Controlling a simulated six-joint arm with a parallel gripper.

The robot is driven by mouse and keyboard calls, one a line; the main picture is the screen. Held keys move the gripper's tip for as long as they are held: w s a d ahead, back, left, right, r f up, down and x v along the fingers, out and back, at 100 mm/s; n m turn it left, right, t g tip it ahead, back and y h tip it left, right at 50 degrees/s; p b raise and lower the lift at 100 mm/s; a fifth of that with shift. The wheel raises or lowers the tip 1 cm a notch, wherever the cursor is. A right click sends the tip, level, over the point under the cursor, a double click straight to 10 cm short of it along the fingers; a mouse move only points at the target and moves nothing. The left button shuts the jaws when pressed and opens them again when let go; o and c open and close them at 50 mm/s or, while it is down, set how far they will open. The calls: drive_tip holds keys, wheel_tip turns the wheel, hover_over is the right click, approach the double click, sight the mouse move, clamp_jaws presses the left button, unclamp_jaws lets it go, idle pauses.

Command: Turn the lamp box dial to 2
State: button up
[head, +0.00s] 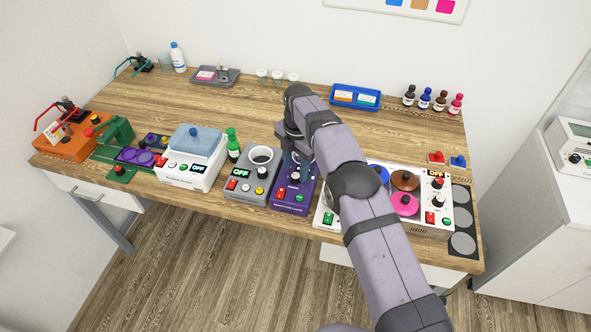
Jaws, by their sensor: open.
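A purple box (287,208) stands near the front edge of the table, with a red switch, a green button and a dark dial (295,179) on its top. Its label is too small to read, so I cannot tell for sure that it is the lamp box. My gripper (297,163) points down, open, over the back part of this box, close above the dial. I cannot tell whether the fingers touch the dial. The dial's setting is not readable, and my gripper and arm hide part of the box.
A grey box (250,187) with a cup ring stands close on the left, and a white unit (428,216) with coloured discs on the right, partly behind my arm. A white box (183,178) and an orange box (70,142) stand further left. The table's middle (240,105) is clear.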

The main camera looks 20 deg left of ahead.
sight(296, 178)
drive_tip(key=shift+f+p, duration=0.45)
drive_tip(key=shift+f, duration=0.9)
drive_tip(key=c, duration=1.1)
drive_tip(key=shift+o, duration=0.3)
